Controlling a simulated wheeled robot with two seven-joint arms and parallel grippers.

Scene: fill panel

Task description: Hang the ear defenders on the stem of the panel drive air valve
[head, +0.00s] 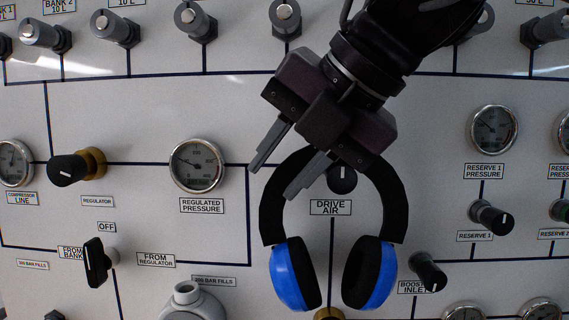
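The ear defenders have a black headband (394,195) and two blue cups with black pads, the left cup (290,275) and the right cup (372,275). They hang upright against the panel, cups down. The black drive air knob (342,181) shows inside the headband's arch, above the DRIVE AIR label (331,207). The top of the arch is partly hidden by my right gripper, so I cannot tell whether the band touches the stem. My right gripper (270,183) comes from the upper right, its two fingers apart, near the band's upper left. One finger overlaps the band. My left gripper is not in view.
Gauges and knobs stand out from the white panel: the regulated pressure gauge (197,166) and brass-based regulator knob (75,167) at left, the reserve 1 knob (491,217) and booster inlet knob (428,271) at right. A row of knobs lines the top.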

